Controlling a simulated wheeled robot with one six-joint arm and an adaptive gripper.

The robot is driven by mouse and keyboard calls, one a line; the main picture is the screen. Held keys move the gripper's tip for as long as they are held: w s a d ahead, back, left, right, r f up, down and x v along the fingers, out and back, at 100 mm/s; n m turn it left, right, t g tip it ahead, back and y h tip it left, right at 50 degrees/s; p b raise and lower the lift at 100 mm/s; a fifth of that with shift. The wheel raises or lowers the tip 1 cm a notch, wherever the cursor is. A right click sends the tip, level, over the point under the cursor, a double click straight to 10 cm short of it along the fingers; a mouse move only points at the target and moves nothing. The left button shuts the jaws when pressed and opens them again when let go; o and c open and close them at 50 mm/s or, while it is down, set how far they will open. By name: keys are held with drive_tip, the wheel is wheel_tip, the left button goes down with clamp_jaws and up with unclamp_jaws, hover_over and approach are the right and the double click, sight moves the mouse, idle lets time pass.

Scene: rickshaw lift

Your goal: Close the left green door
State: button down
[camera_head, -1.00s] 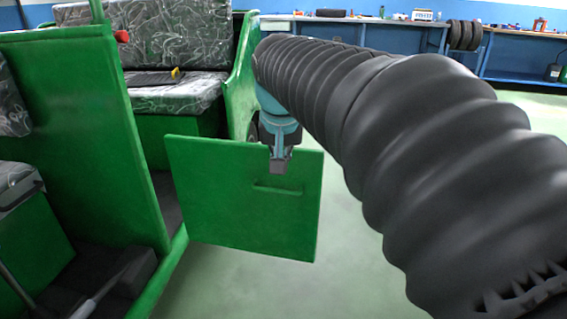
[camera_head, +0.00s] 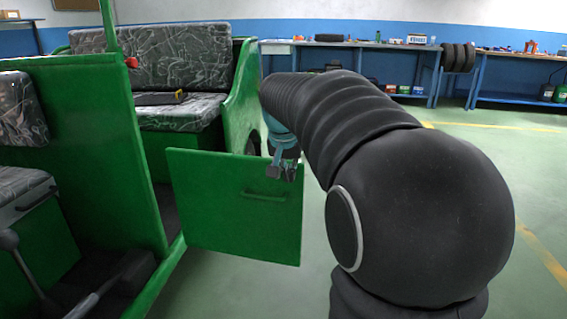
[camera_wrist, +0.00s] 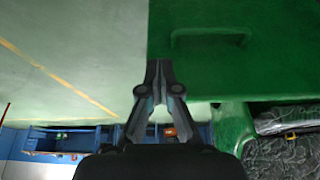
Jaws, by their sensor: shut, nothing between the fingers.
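The green door (camera_head: 225,225) stands open, sticking out from the side of the green rickshaw (camera_head: 100,140). Its slim handle (camera_head: 263,196) is on the face towards the camera. My gripper (camera_head: 282,172) is shut and empty at the door's upper right corner, above and right of the handle. In the wrist view, my gripper (camera_wrist: 159,64) lies over the door's edge, with the door (camera_wrist: 220,60) and its handle (camera_wrist: 210,38) to the right. I cannot tell whether the fingertips touch the door.
The rickshaw's rear seat (camera_head: 180,110) lies behind the door. Workbenches (camera_head: 350,45) line the back wall, with stacked tires (camera_head: 458,57) at the right. The green floor (camera_head: 535,185) right of my arm is clear.

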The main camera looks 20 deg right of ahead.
sight(295, 182)
drive_tip(key=shift+w+d+f, duration=0.4)
drive_tip(key=shift+w+d, duration=0.35)
drive_tip(key=shift+w, duration=0.15)
drive_tip(key=shift+w+d+f, duration=0.35)
drive_tip(key=shift+w+d, duration=0.4)
drive_tip(key=shift+w, duration=0.1)
